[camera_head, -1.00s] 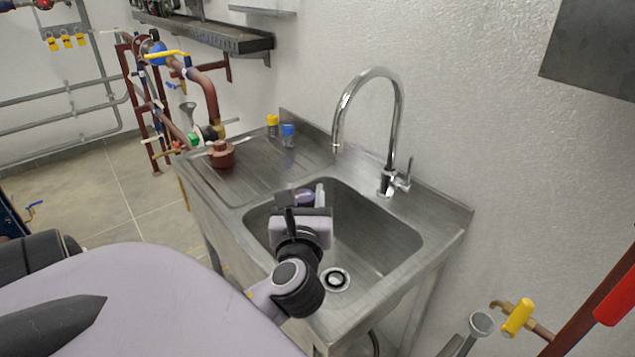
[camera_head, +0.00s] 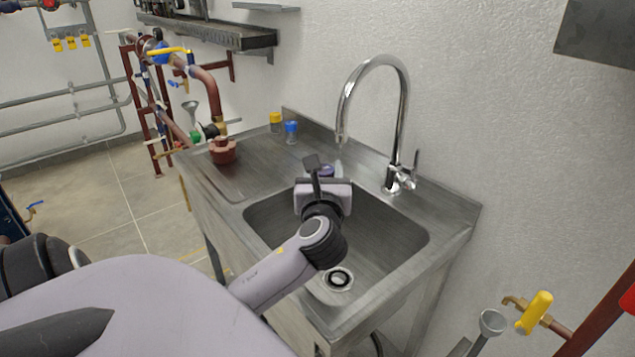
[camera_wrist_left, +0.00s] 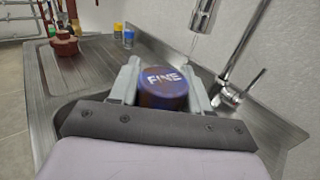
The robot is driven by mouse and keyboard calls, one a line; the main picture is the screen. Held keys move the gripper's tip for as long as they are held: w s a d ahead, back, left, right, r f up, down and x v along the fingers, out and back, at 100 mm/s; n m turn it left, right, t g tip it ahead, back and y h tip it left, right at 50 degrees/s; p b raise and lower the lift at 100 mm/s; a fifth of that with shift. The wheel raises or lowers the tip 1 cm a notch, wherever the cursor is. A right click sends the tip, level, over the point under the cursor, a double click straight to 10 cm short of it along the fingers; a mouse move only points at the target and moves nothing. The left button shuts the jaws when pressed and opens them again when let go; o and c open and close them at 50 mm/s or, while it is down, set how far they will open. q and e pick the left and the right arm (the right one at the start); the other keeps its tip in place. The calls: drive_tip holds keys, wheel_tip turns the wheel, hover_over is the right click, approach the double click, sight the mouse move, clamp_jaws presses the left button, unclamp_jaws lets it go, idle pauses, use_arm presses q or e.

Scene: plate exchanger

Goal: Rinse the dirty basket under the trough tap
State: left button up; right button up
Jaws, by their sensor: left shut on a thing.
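My left gripper (camera_head: 325,172) is above the back of the sink basin (camera_head: 375,235), just below the spout of the trough tap (camera_head: 400,110). In the left wrist view its two grey fingers are shut on the basket (camera_wrist_left: 162,88), a round dark brown and purple piece with "FINE" on its end. In the head view the gripper hides most of the basket. The tap spout (camera_wrist_left: 203,14) is above and slightly right of the basket in the wrist view, apart from it. A thin pale streak under the spout looks like water. My right gripper is not in view.
A red-brown round fitting (camera_head: 222,151) sits on the drainboard (camera_head: 235,178). A yellow-capped container (camera_head: 275,122) and a blue-capped container (camera_head: 291,132) stand at its back edge. A yellow-handled valve (camera_head: 535,313) is at lower right. The basin's front part is clear.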

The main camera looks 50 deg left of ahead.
use_arm(q)
drive_tip(key=w+a+f, duration=0.1)
drive_tip(key=w+a, duration=0.1)
drive_tip(key=w, duration=0.3)
drive_tip(key=shift+w+a, duration=0.2)
drive_tip(key=shift+a, duration=0.05)
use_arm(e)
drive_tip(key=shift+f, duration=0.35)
use_arm(q)
drive_tip(key=shift+d, duration=0.1)
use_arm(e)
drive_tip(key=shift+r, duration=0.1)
use_arm(q)
drive_tip(key=shift+w+d+p, duration=0.25)
drive_tip(key=shift+d+p, duration=0.1)
drive_tip(key=shift+d, duration=0.1)
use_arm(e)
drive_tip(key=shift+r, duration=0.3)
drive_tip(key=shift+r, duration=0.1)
use_arm(q)
drive_tip(key=shift+s+a+p, duration=0.3)
drive_tip(key=shift+a+p, duration=0.2)
drive_tip(key=shift+a, duration=0.05)
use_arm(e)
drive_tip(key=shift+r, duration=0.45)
use_arm(q)
drive_tip(key=shift+d, duration=0.1)
